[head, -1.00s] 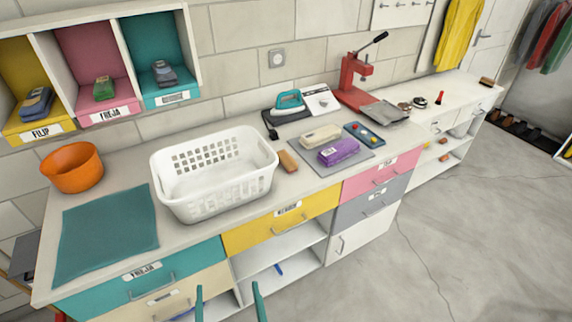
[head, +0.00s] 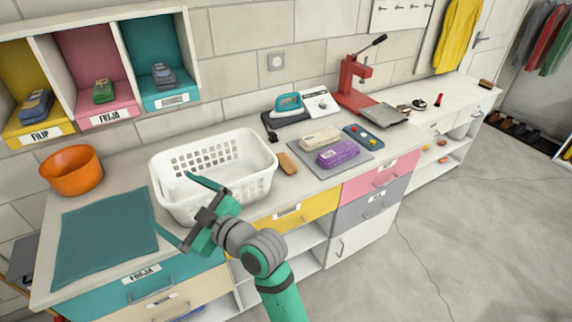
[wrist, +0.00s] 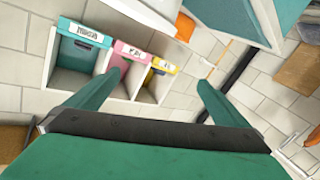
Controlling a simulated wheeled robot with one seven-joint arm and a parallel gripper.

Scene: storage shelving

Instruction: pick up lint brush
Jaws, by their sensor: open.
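No item is clearly readable as the lint brush. A small tan-brown block-shaped item (head: 287,163), possibly a brush, lies on the counter just right of the white basket. A dark-topped brown brush (head: 486,83) lies on the far counter, and a small red-handled item (head: 437,101) is near it. My gripper (head: 172,204) is open and empty in front of the white basket (head: 262,178), left of the tan-brown item and apart from it. The wrist view shows both green fingers (wrist: 160,88) spread, with nothing between them.
An orange bowl (head: 72,169) and teal mat (head: 105,236) are at left. Purple and beige packs (head: 338,153) lie on a grey mat. An iron (head: 288,104) and red press (head: 354,85) stand behind. Cubbies (head: 110,60) hang above, also in the wrist view (wrist: 85,50).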

